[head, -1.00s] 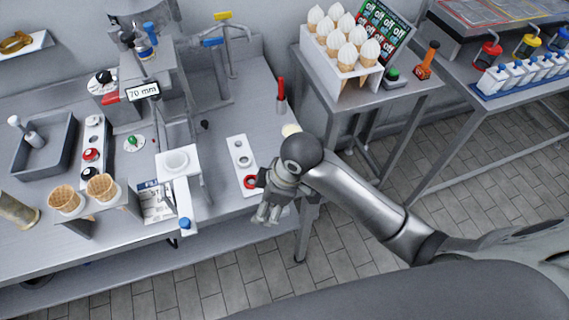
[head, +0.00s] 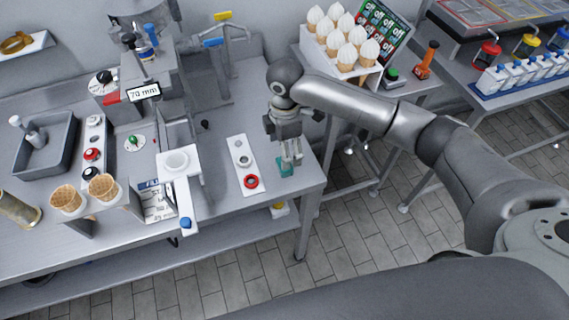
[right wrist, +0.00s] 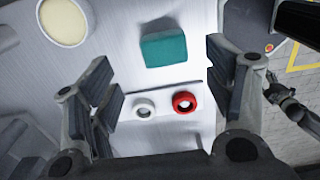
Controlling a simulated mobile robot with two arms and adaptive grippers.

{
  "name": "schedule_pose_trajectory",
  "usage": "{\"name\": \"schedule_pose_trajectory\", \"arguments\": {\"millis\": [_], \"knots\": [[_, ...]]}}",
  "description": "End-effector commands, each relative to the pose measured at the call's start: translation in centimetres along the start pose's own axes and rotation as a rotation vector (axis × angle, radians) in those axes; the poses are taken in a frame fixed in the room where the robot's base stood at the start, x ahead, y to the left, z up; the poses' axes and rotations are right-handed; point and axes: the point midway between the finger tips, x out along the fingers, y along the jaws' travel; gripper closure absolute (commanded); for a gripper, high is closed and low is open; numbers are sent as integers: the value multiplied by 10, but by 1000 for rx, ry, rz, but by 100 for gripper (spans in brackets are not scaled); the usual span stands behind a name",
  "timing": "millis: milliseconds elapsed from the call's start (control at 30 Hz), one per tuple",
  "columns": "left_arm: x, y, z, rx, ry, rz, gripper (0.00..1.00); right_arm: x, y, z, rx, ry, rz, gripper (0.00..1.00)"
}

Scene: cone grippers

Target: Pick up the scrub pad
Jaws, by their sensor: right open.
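The scrub pad is a teal block (head: 285,170) lying on the steel table near its right end. In the right wrist view the pad (right wrist: 165,49) lies flat ahead of the fingers, between their lines. My right gripper (head: 291,158) is over the table just above the pad and partly covers it in the head view. In the right wrist view the right gripper (right wrist: 160,66) has its fingers spread with nothing between them. Whether a fingertip touches the pad I cannot tell.
A white strip with a red ring (head: 251,181) and pale rings lies left of the pad. A round cream disc (right wrist: 62,20) is near the pad. A white stand (head: 180,180) is farther left. A cone rack (head: 345,58) stands on the table behind my right arm.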

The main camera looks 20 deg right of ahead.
Motion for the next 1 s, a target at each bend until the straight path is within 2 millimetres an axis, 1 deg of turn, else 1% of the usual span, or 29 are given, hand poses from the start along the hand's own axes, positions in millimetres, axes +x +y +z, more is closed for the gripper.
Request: {"name": "schedule_pose_trajectory", "arguments": {"millis": [33,167,233,367,433,500,600,800,867,1000], "knots": [[-2,-1,0,0,-1,-1,30,5,-1,0,0,0,-3,25],[-4,-1,0,-1,-1,-2,30,13,-1,0,-1,0,0,25],[-9,-2,0,-2,-1,-2,30,19,-2,-1,-1,-1,-2,25],[-20,-2,-1,-2,-1,-2,30,38,-6,-2,1,-1,-3,25],[-21,-2,-1,-2,-1,-2,30,50,-6,-3,1,-1,-2,25],[-22,-2,-1,-2,-1,-2,30,57,-5,-3,0,0,-1,25],[-22,-2,-1,-2,-1,-2,30,63,-5,-3,-1,0,1,25],[-22,-2,-1,-2,-1,-2,30,64,-5,-3,-1,0,2,25],[-22,-2,-1,-2,-1,-2,30,64,-5,-3,-1,0,2,31],[-22,-2,-1,-2,-1,-2,30,64,-5,-3,-1,0,2,49]]}}
